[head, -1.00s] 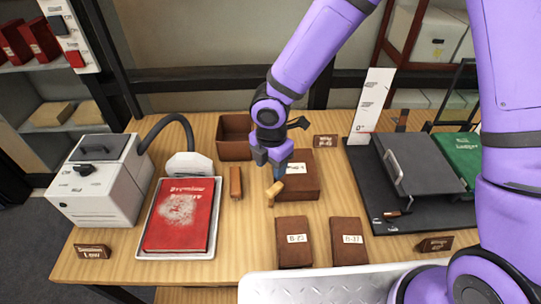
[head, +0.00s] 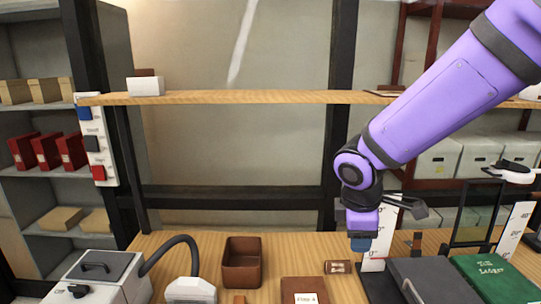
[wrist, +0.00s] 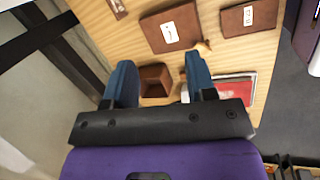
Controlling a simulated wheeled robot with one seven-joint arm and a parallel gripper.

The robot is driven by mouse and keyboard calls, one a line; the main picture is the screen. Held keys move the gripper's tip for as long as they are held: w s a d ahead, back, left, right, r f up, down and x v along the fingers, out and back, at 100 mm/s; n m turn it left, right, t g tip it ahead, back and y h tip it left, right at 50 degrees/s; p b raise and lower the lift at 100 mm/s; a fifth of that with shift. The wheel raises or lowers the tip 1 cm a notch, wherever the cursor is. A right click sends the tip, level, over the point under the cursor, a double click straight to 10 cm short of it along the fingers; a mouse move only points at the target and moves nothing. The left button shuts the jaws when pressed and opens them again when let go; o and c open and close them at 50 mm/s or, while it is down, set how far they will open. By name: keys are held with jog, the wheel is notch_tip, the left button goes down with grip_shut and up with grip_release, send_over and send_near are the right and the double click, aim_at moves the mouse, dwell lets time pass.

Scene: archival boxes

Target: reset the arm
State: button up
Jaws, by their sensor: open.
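My purple arm reaches in from the right in the head view, with my gripper (head: 361,243) hanging above the back right of the wooden table. In the wrist view my gripper (wrist: 157,80) shows two blue fingers spread apart with nothing between them but the view of the table below. An open brown box (head: 242,262) stands on the table to the left of my gripper in the head view. It also shows beyond the fingers in the wrist view (wrist: 156,72).
A wooden shelf (head: 250,97) crosses the wall behind. A lidded brown box (head: 303,290) lies near the front. A grey machine with a hose (head: 105,278) stands left. A green ledger (head: 497,277) and a dark press plate (head: 428,278) are at right.

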jog(key=s+d+r+m+t+y, duration=0.2)
jog(key=s+d+r+m, duration=1)
jog(key=s+r+m, duration=0.2)
jog(key=shift+s+d+r+m+t, duration=0.35)
jog(key=shift+s+m, duration=0.35)
jog(key=shift+s, duration=0.7)
jog(key=shift+a+f, duration=0.1)
jog(key=shift+a, duration=0.05)
